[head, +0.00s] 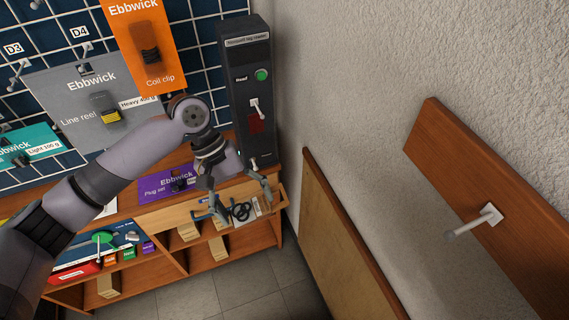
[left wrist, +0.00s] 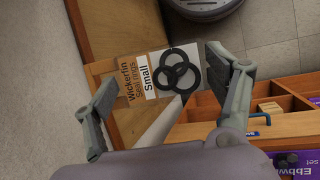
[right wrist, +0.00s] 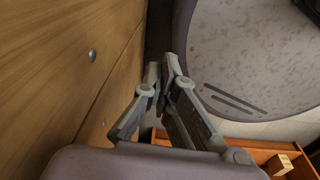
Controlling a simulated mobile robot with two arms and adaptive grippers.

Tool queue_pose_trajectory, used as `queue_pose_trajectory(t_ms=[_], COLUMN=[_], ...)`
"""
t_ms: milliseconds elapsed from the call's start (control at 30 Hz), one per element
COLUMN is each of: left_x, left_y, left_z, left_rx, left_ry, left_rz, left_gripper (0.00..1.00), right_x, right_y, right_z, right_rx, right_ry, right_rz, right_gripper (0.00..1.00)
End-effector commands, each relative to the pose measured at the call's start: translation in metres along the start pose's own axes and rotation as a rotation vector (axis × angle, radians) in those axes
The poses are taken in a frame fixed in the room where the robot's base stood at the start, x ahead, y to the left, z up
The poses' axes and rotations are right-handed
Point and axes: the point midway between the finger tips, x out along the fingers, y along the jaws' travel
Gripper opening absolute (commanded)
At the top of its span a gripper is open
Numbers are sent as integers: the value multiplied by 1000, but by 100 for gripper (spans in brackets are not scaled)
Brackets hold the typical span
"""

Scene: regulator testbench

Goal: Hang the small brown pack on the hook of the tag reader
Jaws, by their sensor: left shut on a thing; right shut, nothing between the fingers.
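The small brown pack (left wrist: 152,84) has a brown and white label reading "Wickerfin Seal rings Small" and black rings in a clear part. My left gripper (left wrist: 160,67) is shut on it, one finger at each side edge. In the head view the left gripper (head: 245,205) holds the pack (head: 240,211) in front of the bench's front edge, below the tag reader. My right gripper (right wrist: 158,80) is shut and empty.
Orange coil clip (head: 146,45), grey line reel (head: 95,95) and teal packs (head: 30,147) are at the board left of the reader. A purple pack (head: 165,186) lies on the bench. A wall board with a peg (head: 470,222) is at right.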

Motion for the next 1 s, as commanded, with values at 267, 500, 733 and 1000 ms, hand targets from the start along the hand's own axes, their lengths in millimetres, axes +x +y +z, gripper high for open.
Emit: queue_pose_trajectory(t_ms=[267,500,733,1000], left_x=[37,25,9,-1], left_y=[110,146,146,111], left_z=[-38,-57,-75,-88], left_rx=[-206,-305,-366,-394], left_ry=[209,457,740,1053], left_rz=[556,885,1127,1285], left_gripper=[56,56,56,56], right_x=[25,38,52,67], right_y=[-35,-36,-18,-18], right_z=[9,9,10,10], right_rx=[4,1,4,5], right_ry=[-10,-8,-7,-5], right_rz=[-40,-41,-18,-18], right_gripper=[0,0,0,0])
